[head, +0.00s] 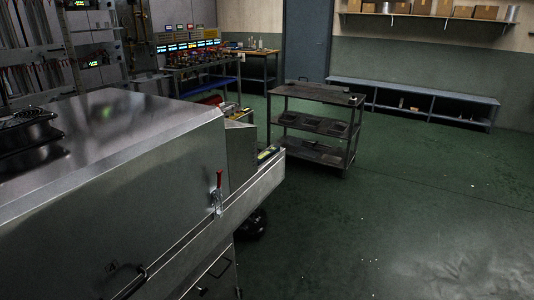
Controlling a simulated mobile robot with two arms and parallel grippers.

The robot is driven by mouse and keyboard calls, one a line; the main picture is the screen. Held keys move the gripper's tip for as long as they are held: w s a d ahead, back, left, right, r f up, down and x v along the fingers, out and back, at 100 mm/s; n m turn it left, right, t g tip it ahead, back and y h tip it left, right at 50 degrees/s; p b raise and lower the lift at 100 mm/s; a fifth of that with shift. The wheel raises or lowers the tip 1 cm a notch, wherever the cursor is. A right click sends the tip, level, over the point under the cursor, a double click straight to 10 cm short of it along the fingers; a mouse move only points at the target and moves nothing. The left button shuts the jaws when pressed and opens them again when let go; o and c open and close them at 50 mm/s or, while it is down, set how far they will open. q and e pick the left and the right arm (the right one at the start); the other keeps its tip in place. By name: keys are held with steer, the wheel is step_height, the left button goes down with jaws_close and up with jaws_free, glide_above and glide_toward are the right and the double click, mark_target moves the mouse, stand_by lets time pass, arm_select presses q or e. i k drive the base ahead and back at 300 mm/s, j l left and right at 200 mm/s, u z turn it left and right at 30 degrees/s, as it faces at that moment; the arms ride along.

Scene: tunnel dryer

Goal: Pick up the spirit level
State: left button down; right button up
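I cannot make out a spirit level with certainty. A small yellow-green object (266,153) lies in the outfeed trough at the end of the steel dryer (150,165), partly hidden by the trough's side wall. It is too small to tell whether it is the level. Neither of my grippers shows in the head view.
A red-handled clamp (219,182) sits on the dryer's near side. A dark three-tier cart (316,92) stands beyond the trough. A low grey bench (420,92) runs along the back wall. The green floor (400,210) at the right is open.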

mark_target(263, 159)
steer(key=i+l+u, duration=0.2)
steer(key=i, duration=0.25)
steer(key=i+l+u, duration=0.2)
steer(key=i, duration=0.2)
